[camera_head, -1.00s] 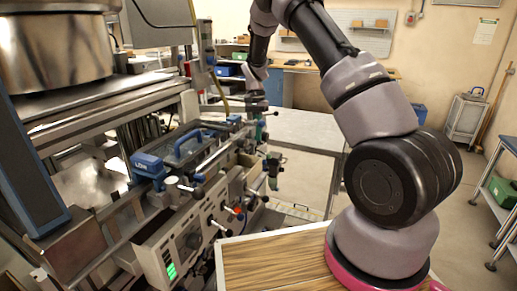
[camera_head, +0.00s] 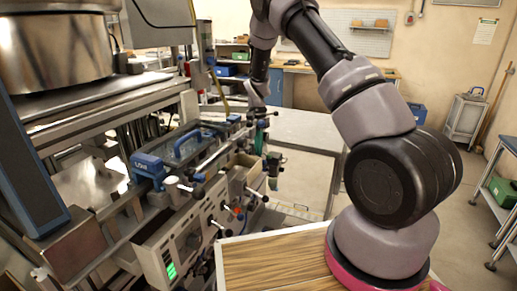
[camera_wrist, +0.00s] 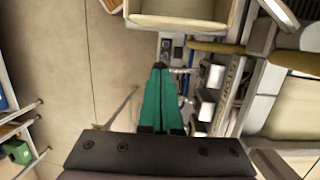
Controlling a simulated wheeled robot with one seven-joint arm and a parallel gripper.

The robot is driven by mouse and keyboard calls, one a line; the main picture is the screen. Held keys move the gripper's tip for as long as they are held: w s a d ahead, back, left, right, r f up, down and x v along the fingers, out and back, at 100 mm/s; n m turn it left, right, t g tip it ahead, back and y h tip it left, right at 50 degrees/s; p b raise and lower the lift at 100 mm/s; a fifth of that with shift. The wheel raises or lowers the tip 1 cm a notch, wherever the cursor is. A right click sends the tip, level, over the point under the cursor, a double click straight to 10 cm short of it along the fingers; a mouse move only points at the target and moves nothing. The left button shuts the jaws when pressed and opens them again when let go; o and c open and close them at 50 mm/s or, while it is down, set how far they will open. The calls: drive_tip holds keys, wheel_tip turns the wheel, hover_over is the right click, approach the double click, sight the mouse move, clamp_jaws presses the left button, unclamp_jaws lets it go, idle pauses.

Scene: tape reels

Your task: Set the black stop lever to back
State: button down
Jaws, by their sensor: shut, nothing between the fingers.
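My gripper (camera_wrist: 159,68) has teal fingers with dark tips, pressed together and empty in the wrist view. In the head view its teal fingers (camera_head: 259,141) hang at the far end of the machine (camera_head: 152,262), beside its row of levers. Several black-knobbed levers stick out along the machine's front, one with a black knob (camera_head: 228,233) near the display and another (camera_head: 265,198) farther back. I cannot tell which is the stop lever or how it is set. In the wrist view, a small panel with dark fittings (camera_wrist: 166,49) lies just beyond the fingertips; contact cannot be made out.
A blue-handled part (camera_head: 149,167) stands on the machine's near side. A wooden-topped surface (camera_head: 275,262) lies in front of my arm. A grey table (camera_head: 305,130) stands behind. An open box (camera_wrist: 185,12) sits beyond the fingertips in the wrist view. Open floor lies to its left.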

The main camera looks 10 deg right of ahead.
drive_tip(key=f+t+y, duration=0.1)
drive_tip(key=s+d+f+t+y, duration=0.1)
drive_tip(key=y, duration=0.1)
drive_tip(key=shift+d+f, duration=0.2)
drive_tip(key=shift+f, duration=0.2)
drive_tip(key=shift+d+r, duration=0.1)
drive_tip(key=shift+r, duration=0.7)
drive_tip(key=s+d+r, duration=0.2)
drive_tip(key=d+r, duration=0.5)
drive_tip(key=r, duration=0.5)
drive_tip(key=shift+d, duration=0.1)
